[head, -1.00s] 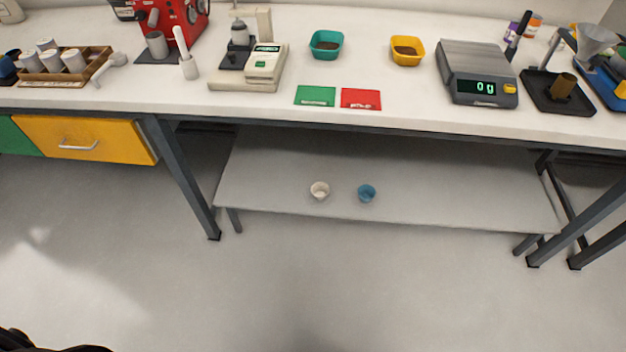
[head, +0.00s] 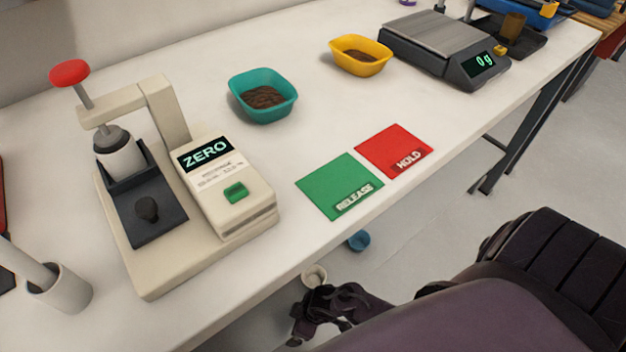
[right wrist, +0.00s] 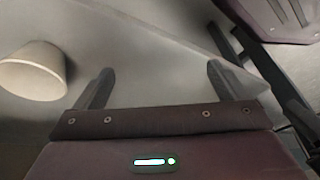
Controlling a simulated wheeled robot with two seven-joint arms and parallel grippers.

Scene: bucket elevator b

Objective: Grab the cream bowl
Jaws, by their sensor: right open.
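The cream bowl (head: 314,275) sits on the low shelf under the bench, partly hidden by the bench edge and my gripper in the head view. In the right wrist view the cream bowl (right wrist: 34,70) is at the left, outside the fingers. My right gripper (head: 318,312) is down beside the bowl in the head view. In the right wrist view my right gripper (right wrist: 157,85) is open, with nothing between its fingers. A blue bowl (head: 358,240) sits on the shelf farther right. My left gripper is not in view.
The bench top above holds a beige press with a ZERO display (head: 205,160), a teal bowl (head: 262,95), a yellow bowl (head: 360,55), a scale (head: 445,50), a green RELEASE card (head: 340,185) and a red HOLD card (head: 395,150). The bench edge overhangs the shelf.

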